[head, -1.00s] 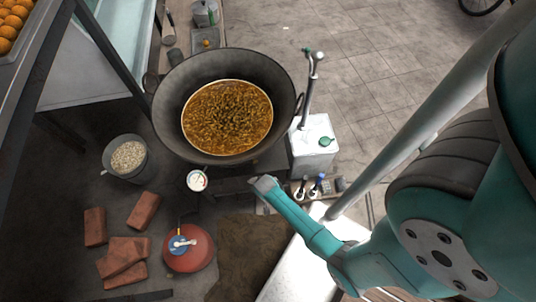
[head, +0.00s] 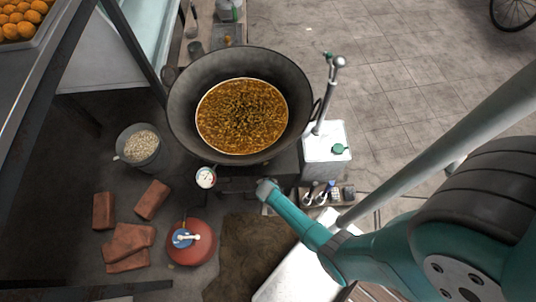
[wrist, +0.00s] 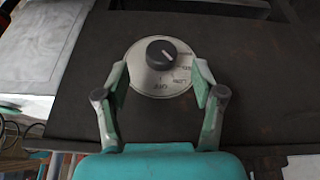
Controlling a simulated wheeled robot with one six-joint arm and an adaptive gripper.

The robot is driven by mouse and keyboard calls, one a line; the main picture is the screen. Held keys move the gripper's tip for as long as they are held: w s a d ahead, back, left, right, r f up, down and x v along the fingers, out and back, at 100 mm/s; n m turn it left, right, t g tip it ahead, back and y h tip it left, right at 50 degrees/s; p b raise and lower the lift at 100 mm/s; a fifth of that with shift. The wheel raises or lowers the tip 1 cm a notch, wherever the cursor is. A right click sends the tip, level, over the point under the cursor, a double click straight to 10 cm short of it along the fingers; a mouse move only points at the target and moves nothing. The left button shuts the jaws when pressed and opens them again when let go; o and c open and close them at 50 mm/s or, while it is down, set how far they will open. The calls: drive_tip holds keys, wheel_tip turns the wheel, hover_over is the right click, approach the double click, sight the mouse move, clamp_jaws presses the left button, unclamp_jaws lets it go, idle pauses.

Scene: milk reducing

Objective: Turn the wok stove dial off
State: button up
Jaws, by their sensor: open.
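The knob lies between and a little beyond the tips. In the head view my gripper (head: 267,187) is at the front of the stove, and I cannot make out the dial.
A wok (head: 185,118) of bubbling brown food sits on the stove. A gauge (head: 206,177) is left of my gripper. A red gas cylinder (head: 200,255) and bricks (head: 130,240) lie lower left. A white can (head: 325,160) stands right of the wok.

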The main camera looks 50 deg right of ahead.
drive_tip(key=shift+x, duration=2.2)
drive_tip(key=c, duration=1.1)
